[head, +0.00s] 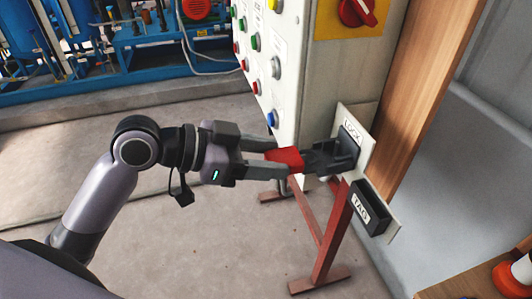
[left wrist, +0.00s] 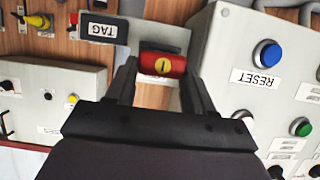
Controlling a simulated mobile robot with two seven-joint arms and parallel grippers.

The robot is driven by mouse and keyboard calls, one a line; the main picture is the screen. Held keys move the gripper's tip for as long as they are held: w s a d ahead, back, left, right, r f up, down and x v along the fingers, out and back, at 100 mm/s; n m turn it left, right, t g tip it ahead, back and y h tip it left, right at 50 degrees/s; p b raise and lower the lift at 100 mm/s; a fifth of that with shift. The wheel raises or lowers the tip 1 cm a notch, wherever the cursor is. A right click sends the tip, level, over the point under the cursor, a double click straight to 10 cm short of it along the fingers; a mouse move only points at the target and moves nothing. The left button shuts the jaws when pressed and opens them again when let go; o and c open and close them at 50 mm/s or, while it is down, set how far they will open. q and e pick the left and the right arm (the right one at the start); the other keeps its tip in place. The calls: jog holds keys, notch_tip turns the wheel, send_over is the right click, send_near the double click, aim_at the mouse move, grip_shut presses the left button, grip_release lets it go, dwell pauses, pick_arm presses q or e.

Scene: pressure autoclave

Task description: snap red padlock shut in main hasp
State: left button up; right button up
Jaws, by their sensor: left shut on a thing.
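My left gripper (head: 284,160) is shut on the red padlock (head: 287,155), just in front of the black LOCK holder (head: 338,152) on the side of the control cabinet. The padlock also shows between the fingers in the left wrist view (left wrist: 163,66), with its yellow keyhole face toward the camera. Its shackle is hidden, so I cannot tell if it is open or shut. A red rotary switch (head: 357,11) on a yellow plate sits higher on the cabinet, cut by the top edge. I cannot make out the main hasp for certain. My right gripper is not in view.
The black TAG holder (head: 368,207) is below and right of the LOCK holder. The cabinet's button panel (head: 267,60) is close above my left gripper. A red stand (head: 333,238) is under the cabinet. Open floor (head: 215,235) lies below my arm. A wooden post (head: 425,85) stands at the right.

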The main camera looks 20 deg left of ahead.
aim_at(313, 154)
pick_arm(q)
jog(key=shift+w+d+p, duration=0.2)
jog(key=shift+w+d, duration=0.55)
jog(key=shift+d, duration=0.35)
jog(key=shift+w+d+p, duration=0.15)
jog(key=shift+w+d, duration=0.6)
jog(key=shift+d, duration=0.3)
dwell(0.8)
jog(key=o, duration=1.2)
